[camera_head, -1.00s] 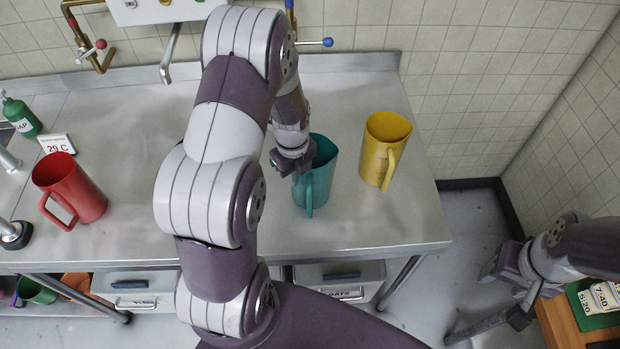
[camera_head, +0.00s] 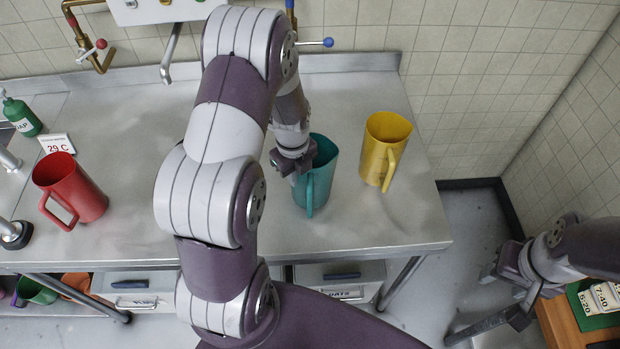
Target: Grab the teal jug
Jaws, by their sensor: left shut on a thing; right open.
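The teal jug (camera_head: 322,186) stands upright on the steel counter, near its middle, with its handle facing the front. My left gripper (camera_head: 298,170) reaches down from above at the jug's left side and is shut on the jug's wall. My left arm hides part of the counter, and the fingertips are partly hidden at the jug. My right gripper (camera_head: 500,290) is open and empty at the lower right, away from the counter.
A yellow jug (camera_head: 378,150) stands close to the right of the teal one. A red jug (camera_head: 82,192), a temperature sign (camera_head: 57,144) and a green soap bottle (camera_head: 22,118) are at the left. A tap (camera_head: 168,60) hangs at the back. The counter's front right is clear.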

